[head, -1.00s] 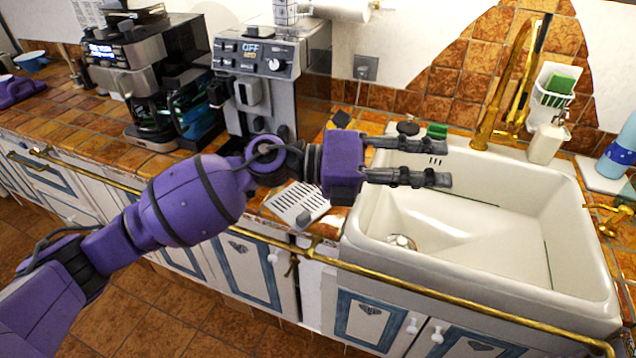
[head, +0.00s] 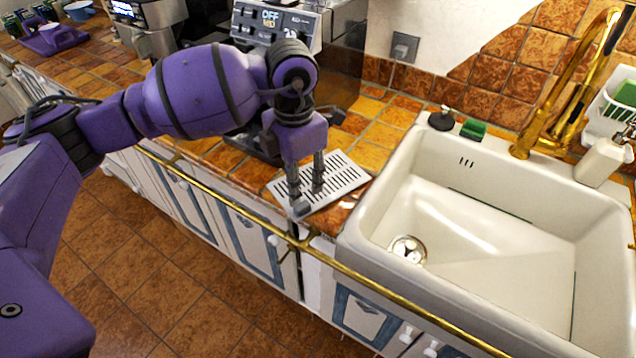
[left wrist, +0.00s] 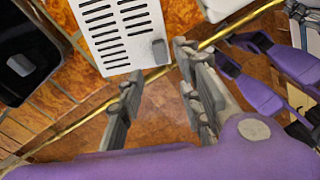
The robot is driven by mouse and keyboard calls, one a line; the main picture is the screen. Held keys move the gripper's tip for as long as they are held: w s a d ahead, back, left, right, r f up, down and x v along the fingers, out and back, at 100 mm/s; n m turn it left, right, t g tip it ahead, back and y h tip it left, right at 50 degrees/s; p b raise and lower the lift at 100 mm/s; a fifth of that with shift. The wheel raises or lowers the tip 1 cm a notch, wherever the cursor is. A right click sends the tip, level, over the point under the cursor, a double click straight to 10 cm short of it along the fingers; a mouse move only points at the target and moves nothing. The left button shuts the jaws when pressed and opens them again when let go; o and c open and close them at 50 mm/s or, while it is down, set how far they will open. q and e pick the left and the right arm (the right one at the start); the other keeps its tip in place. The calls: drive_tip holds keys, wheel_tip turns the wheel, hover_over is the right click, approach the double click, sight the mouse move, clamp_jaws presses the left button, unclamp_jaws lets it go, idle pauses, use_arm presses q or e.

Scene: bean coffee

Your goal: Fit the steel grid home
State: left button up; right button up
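The steel grid (head: 345,176) is a pale slotted plate lying on the tiled counter between the coffee machine and the sink. It also shows in the left wrist view (left wrist: 112,22), with a small grey tab near one corner. My left gripper (head: 308,196) points down over the grid's left part in the head view. Its two fingers are apart with nothing between them; in the left wrist view the open fingers (left wrist: 158,95) are beside the grid's near edge. I cannot tell whether a fingertip touches the grid. The coffee machine (head: 290,22) is partly hidden behind my left arm.
The white sink (head: 480,240) is right of the grid. A brass rail (head: 385,291) runs along the counter's front edge. A black stopper (head: 441,120) and green sponge (head: 473,129) sit on the sink's back rim. A gold faucet (head: 560,95) stands behind it.

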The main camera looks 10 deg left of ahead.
sight(302, 205)
use_arm(q)
drive_tip(key=shift+w+d+f, duration=0.15)
drive_tip(key=shift+d+f, duration=0.1)
drive_tip(key=shift+f, duration=0.55)
wheel_tip(302, 205, down, 2)
drive_tip(key=shift+a+b, duration=0.1)
drive_tip(key=shift+b, duration=0.55)
drive_tip(key=shift+f+b, duration=0.3)
drive_tip(key=shift+f, duration=0.35)
wheel_tip(302, 205, down, 2)
drive_tip(key=shift+b, duration=0.4)
drive_tip(key=shift+f, duration=0.35)
use_arm(e)
drive_tip(key=f, duration=0.1)
drive_tip(key=d+f, duration=0.1)
drive_tip(key=shift+s+d+f, duration=0.1)
drive_tip(key=shift+d+f, duration=0.1)
drive_tip(key=shift+f, duration=0.2)
use_arm(q)
clamp_jaws()
